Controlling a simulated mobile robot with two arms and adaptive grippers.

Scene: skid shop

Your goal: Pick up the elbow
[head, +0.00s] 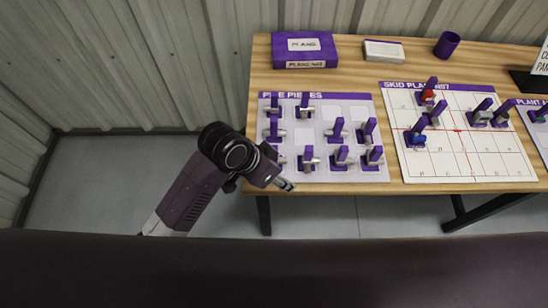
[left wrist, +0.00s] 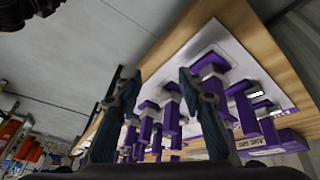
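Several grey pipe pieces with upright purple handles stand on the white pipe pieces board (head: 348,112) on the wooden table. They are too small to tell which one is the elbow; one piece (head: 308,160) stands in the front row near my left gripper. My left gripper (head: 287,185) is at the board's front left corner, by the table's front edge. In the left wrist view my left gripper (left wrist: 158,80) has its fingers spread with nothing held between them. Purple handles (left wrist: 168,115) show beyond and between the fingers. My right gripper is not in view.
To the right lies the skid plan board (head: 470,160) with several pieces at its top and left. Behind stand a purple box (head: 304,64), a small white-topped box (head: 384,52) and a purple cup (head: 447,44). A corrugated wall (head: 110,60) closes off the back.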

